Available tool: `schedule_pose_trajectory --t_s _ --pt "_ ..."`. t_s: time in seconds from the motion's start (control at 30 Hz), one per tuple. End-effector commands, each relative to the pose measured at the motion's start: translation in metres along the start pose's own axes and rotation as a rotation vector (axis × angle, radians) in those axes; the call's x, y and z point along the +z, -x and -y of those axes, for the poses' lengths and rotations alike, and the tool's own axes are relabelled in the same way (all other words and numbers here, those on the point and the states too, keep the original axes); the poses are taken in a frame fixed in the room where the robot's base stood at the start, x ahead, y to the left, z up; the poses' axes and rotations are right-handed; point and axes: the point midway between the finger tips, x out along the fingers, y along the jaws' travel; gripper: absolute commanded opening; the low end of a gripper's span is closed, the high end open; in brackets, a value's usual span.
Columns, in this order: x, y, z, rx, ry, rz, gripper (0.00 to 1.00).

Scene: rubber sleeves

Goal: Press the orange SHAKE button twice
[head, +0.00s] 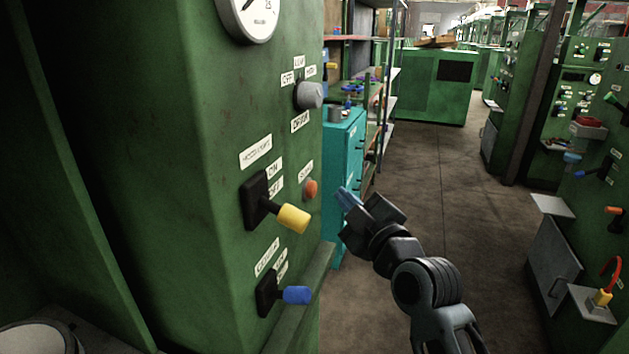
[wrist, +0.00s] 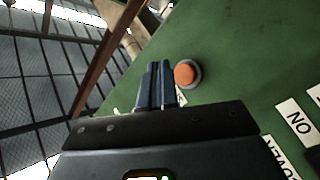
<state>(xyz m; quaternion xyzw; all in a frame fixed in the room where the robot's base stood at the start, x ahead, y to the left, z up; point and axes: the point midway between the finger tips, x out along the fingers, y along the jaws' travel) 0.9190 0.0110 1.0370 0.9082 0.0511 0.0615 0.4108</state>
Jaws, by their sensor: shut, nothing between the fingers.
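The orange button (head: 311,188) sits on the green machine panel (head: 240,120) below a small label, to the right of the yellow-handled lever. It also shows in the wrist view (wrist: 184,74) as an orange disc in a grey ring. My gripper (head: 345,195) is shut and empty, with blue fingers, a short way to the right of the button in the head view. In the wrist view the fingertips (wrist: 158,68) lie just left of the button. The gap in depth is hard to judge, but the head view shows them apart.
A yellow-handled lever (head: 292,218) and a blue-handled lever (head: 297,295) jut from the panel near the button. A grey knob (head: 311,95) and a dial (head: 247,15) are above. A teal cabinet (head: 344,160) stands behind. The aisle floor (head: 440,170) is clear.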

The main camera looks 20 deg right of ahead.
Motion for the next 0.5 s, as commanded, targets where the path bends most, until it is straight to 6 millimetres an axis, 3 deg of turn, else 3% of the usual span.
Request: schedule_pose_trajectory --t_s 0.2,0.5 --pt "-0.009 -0.013 0.009 0.000 0.001 -0.002 0.00" --pt "-0.011 -0.015 0.012 0.000 0.000 -0.002 0.00"
